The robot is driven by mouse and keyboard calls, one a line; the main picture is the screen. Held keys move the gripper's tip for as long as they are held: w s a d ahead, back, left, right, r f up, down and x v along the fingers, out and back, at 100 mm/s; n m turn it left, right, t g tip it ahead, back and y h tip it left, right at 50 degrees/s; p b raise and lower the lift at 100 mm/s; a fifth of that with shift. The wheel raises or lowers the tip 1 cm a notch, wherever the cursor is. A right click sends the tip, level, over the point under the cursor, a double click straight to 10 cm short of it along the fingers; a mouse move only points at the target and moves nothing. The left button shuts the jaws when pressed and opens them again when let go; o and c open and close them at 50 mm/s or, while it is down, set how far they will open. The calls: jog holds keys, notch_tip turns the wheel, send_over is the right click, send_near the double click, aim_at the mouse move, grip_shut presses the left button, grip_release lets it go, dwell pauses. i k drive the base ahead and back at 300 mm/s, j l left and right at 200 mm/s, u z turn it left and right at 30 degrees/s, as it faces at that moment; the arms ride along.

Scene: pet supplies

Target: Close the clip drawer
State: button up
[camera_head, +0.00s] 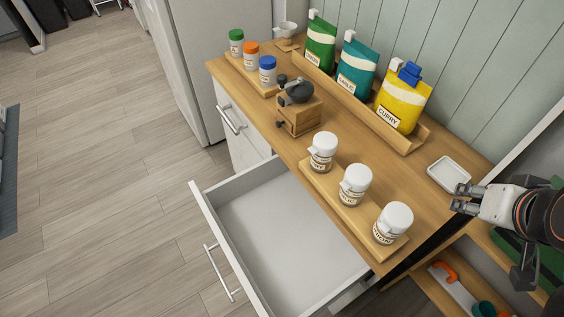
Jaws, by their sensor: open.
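A white drawer (258,234) stands pulled well out from the wooden-topped cabinet (330,113), at the lower middle of the head view. Its inside looks empty, though its right end is partly hidden under the counter edge. Its front panel faces the lower left and carries a metal bar handle (221,274). My gripper (459,198) is at the right, its jaws apart and empty, near a small white dish (449,174). It is far from the drawer, with the counter and jars between them.
Jars with white lids (355,185) stand on a wooden strip along the counter edge above the drawer. A grinder (298,109), jars with coloured lids (251,56) and a rack of clipped bags (357,68) also stand there. The floor (110,170) left of the drawer is clear.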

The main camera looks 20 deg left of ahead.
aim_at(289, 258)
jog(key=j+u, duration=0.1)
jog(key=u, duration=0.35)
jog(key=j+u, duration=0.15)
jog(key=u, duration=0.35)
jog(key=j+u, duration=0.15)
jog(key=u, duration=0.3)
jog(key=j+u, duration=0.15)
jog(key=u, duration=0.35)
jog(key=k+j, duration=0.1)
jog(key=k, duration=0.25)
